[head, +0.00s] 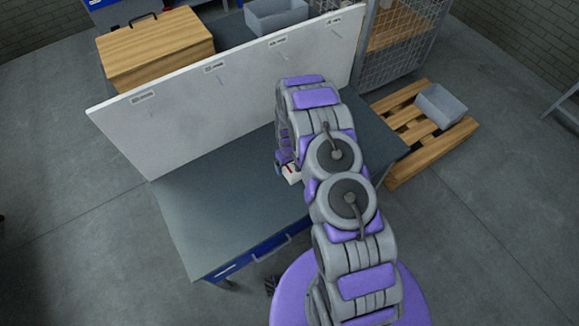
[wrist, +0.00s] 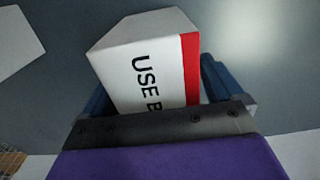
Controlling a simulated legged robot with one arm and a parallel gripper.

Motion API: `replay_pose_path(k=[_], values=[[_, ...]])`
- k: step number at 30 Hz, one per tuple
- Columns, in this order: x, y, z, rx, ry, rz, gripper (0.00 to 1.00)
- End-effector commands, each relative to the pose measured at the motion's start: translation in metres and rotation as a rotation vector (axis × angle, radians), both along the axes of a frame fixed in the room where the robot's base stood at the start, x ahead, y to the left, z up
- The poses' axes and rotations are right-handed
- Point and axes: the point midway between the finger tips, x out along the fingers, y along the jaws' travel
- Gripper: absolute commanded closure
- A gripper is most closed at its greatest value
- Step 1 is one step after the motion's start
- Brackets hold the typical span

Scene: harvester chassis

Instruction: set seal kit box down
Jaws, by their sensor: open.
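The seal kit box (wrist: 140,60) is a white box with a red stripe and black lettering, of which "USE B" shows in the wrist view. In the head view a small white and red part of it (head: 291,174) shows beside my arm, just over the grey bench top (head: 215,205). My gripper (wrist: 158,95) is open, with its blue fingers on either side of the box. The box's lower part is hidden behind the gripper's dark front bar. I cannot tell whether the box touches the bench top.
A white upright panel (head: 190,105) with labels and hooks runs along the bench's back edge. A wooden box (head: 155,50) and a grey bin (head: 275,16) stand behind it. A pallet (head: 415,135) with another grey bin (head: 441,105) lies right. The bench's left part is clear.

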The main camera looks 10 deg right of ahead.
Motion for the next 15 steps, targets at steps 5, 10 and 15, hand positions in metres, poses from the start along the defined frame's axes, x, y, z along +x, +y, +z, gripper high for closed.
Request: replay_pose_path(k=[5,10,15], values=[[-0.0001,0.0,-0.0015,0.0,0.0,0.0,0.06],[-0.0003,-0.0001,-0.0015,0.0,0.001,0.0,0.18],[-0.0006,-0.0001,-0.0016,0.0,0.001,0.0,0.34]])
